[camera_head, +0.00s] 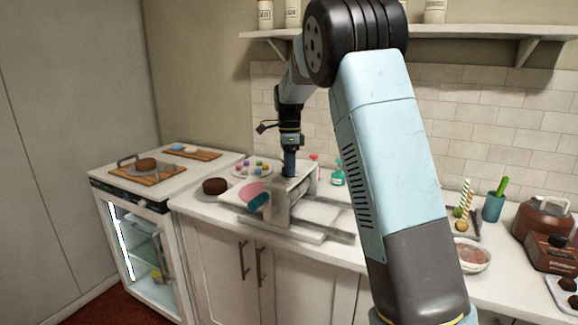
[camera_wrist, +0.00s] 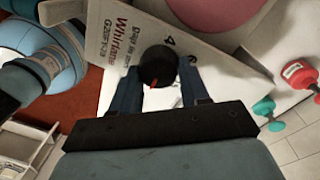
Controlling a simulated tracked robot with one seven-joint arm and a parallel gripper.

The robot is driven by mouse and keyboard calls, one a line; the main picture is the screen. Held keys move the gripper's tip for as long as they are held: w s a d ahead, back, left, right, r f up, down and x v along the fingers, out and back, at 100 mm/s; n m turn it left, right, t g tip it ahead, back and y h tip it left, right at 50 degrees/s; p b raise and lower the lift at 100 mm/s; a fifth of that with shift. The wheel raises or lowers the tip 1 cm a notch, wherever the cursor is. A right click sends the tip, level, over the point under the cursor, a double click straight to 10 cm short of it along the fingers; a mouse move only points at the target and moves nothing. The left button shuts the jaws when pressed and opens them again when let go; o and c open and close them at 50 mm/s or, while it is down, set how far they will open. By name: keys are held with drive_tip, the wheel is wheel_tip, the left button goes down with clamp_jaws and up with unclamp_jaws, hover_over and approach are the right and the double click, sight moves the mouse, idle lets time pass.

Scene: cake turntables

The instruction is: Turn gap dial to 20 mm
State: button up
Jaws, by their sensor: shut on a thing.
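The gap dial is a round black knob (camera_wrist: 158,65) with a red pointer mark, on a pale printed panel (camera_wrist: 112,38) in the wrist view. The red mark points down and slightly left. Printed words and the digits 4 and 6 show beside the knob; other markings are hidden or too small to read. My gripper (camera_wrist: 160,76) is shut on the knob, one dark blue finger on each side. In the head view my gripper (camera_head: 289,168) points down onto the top of the pale machine (camera_head: 285,186), and hides the knob.
A pink disc (camera_head: 250,191) and a blue roll (camera_head: 258,202) are at the machine's left. A brown cake (camera_head: 215,186) and a plate of coloured balls (camera_head: 253,168) stand nearby.

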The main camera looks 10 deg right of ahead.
drive_tip(key=shift+w+a, duration=0.1)
drive_tip(key=shift+a, duration=0.1)
drive_tip(key=o, duration=0.8)
drive_tip(key=shift+o, duration=1.2)
drive_tip(key=shift+d, duration=0.1)
wheel_tip(320, 180, up, 14)
drive_tip(key=w, duration=0.1)
drive_tip(key=shift+f, duration=0.2)
